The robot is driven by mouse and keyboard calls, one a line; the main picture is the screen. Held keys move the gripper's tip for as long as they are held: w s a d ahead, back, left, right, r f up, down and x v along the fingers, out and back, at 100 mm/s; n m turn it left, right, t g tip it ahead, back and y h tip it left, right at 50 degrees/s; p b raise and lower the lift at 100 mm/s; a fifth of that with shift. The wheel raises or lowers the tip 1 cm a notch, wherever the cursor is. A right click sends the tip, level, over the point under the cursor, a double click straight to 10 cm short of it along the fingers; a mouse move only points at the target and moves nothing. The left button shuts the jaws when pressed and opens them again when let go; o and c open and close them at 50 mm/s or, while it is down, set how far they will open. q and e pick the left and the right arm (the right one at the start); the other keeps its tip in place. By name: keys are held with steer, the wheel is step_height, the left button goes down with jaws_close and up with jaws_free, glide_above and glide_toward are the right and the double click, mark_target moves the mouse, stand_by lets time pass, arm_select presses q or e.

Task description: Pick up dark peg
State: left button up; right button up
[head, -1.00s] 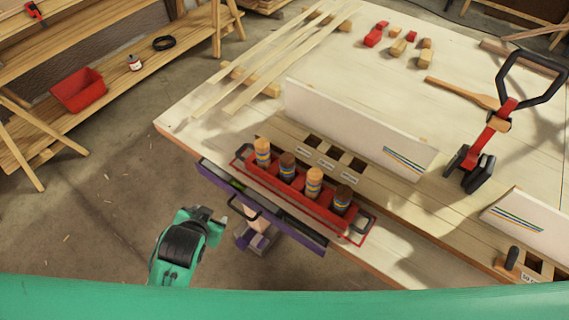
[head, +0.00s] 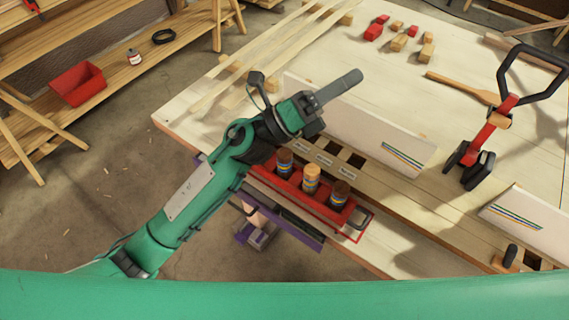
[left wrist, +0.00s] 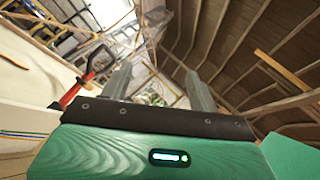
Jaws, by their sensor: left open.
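A red tray (head: 264,179) on the near edge of the bench holds a row of pegs with striped bands. In the head view I see a dark peg (head: 284,163), a light peg (head: 311,179) and another dark peg (head: 338,196); the tray's left end is hidden by my arm. My left gripper (head: 342,88) is open and empty, raised above the bench and pointing up to the right, away from the pegs. Its two fingers (left wrist: 160,85) stand apart in the left wrist view, with the roof beyond. My right gripper is not in view.
A white upright board (head: 350,130) stands behind a strip with square holes (head: 334,146). Another dark peg (head: 511,256) stands in a holed strip at the right. A red-and-black clamp tool (head: 490,135) stands on the bench. Wooden laths (head: 285,50) lie at the back left.

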arm_select(q)
steer(key=s+d+f+m+g+y, duration=0.25)
steer(key=s+d+m+g, duration=0.25)
steer(key=m+g, duration=0.55)
steer(key=m+t+y, duration=0.5)
steer(key=m+y, duration=0.7)
steer(key=y, duration=0.9)
glide_above(286, 154)
steer(key=shift+n+g, duration=0.25)
step_height(286, 154, down, 15)
steer(key=shift+r, duration=0.15)
steer(key=shift+f, duration=0.35)
step_height(286, 154, down, 8)
steer(key=p, duration=0.2)
steer(key=shift+r+p, duration=0.2)
steer(key=shift+p, duration=0.2)
steer(key=f+p, duration=0.1)
steer(key=f, duration=0.1)
steer(key=f+p, duration=0.2)
steer(key=shift+w+a, duration=0.15)
steer(key=shift+a, duration=0.05)
steer(key=shift+f, duration=0.65)
steer(key=c, duration=1.1)
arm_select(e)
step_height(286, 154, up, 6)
arm_select(q)
steer(key=shift+r, duration=0.1)
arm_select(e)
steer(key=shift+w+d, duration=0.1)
